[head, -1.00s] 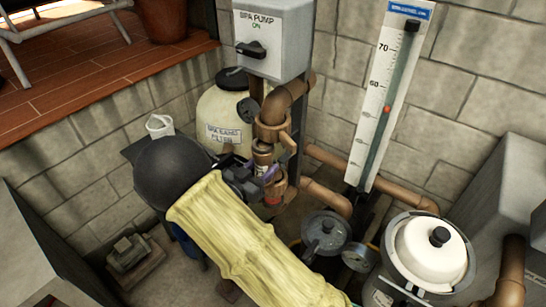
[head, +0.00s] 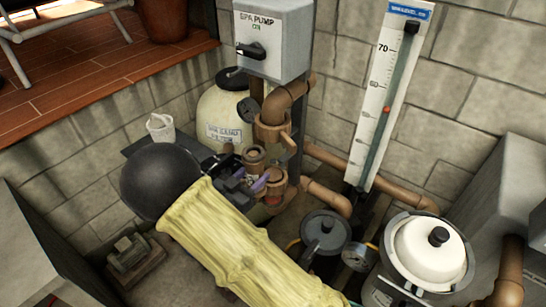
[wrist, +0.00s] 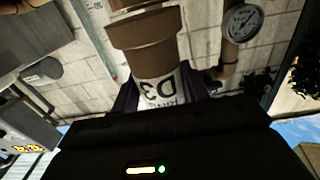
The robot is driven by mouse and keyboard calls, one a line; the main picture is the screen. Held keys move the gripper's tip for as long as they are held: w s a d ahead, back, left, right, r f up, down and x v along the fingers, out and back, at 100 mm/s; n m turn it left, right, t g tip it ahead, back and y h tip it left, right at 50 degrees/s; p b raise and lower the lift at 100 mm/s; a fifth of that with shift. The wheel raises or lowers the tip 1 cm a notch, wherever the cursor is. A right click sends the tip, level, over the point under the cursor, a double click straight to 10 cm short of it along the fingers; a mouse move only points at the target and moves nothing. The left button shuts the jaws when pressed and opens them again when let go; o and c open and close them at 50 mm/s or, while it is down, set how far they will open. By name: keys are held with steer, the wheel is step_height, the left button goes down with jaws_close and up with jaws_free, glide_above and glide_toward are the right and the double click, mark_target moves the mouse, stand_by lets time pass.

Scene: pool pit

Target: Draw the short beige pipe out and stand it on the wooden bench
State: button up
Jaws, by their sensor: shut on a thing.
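The short beige pipe (head: 254,157) is in my gripper, in front of and left of the brown upright pipework in the head view. In the wrist view the pipe (wrist: 155,62) has a wide collar and a white label reading "D3" upside down. My gripper (head: 257,181) is shut on it, with the dark fingers (wrist: 165,95) on either side of the label. Brown fittings stand close by, an upper one (head: 271,130) and a lower one with a red ring (head: 273,197). I cannot pick out a wooden bench in either view.
A grey spa pump switch box (head: 272,40) hangs above the pipework. A beige filter tank (head: 222,115) stands behind, with a small white bucket (head: 160,127) to its left. A white-lidded pot (head: 430,250) and a tall scale (head: 391,95) are on the right. Raised wooden decking (head: 75,65) lies upper left.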

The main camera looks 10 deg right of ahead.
mark_target(249, 180)
steer(key=shift+p+v, duration=0.35)
steer(key=shift+v, duration=2.6)
steer(key=shift+d, duration=0.15)
